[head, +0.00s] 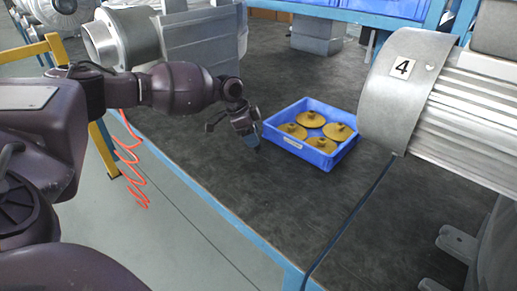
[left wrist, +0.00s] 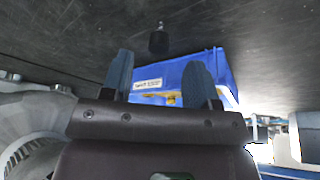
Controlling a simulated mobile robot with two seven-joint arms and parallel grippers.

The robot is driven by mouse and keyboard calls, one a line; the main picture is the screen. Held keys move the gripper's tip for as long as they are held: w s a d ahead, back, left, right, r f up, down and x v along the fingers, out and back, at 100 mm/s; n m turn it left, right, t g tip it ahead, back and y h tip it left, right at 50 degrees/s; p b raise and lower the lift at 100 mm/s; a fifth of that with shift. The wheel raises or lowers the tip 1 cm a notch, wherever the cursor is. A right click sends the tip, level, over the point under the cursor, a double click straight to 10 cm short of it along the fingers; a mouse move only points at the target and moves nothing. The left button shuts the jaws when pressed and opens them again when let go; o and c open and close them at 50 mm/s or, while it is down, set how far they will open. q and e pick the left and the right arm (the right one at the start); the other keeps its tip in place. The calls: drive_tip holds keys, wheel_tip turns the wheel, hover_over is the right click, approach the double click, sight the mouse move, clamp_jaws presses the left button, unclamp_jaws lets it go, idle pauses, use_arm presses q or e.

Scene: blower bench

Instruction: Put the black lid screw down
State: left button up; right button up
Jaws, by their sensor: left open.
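My left gripper (head: 252,140) is just above the dark bench top, to the left of the blue crate. Its two blue-grey fingers are spread apart with nothing between them in the left wrist view (left wrist: 158,76). The black lid screw (left wrist: 158,42) is against the dark bench top in the left wrist view, beyond the fingertips and in line with the gap between them. It has a dark cylindrical head and a thin shank. It is apart from both fingers. I cannot make the screw out in the head view. My right gripper is not in view.
The blue crate (head: 270,134) with several yellow-brown discs stands beside my left gripper. A grey blower housing marked 4 (head: 395,105) is at the right. Another grey blower (head: 125,38) stands behind my left arm. The front bench top (head: 285,205) is clear.

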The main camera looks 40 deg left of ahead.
sight(257, 149)
use_arm(q)
drive_tip(key=b+x, duration=0.1)
drive_tip(key=x, duration=0.3)
drive_tip(key=shift+f, duration=0.45)
drive_tip(key=shift+r, duration=0.1)
drive_tip(key=shift+s, duration=0.1)
clamp_jaws()
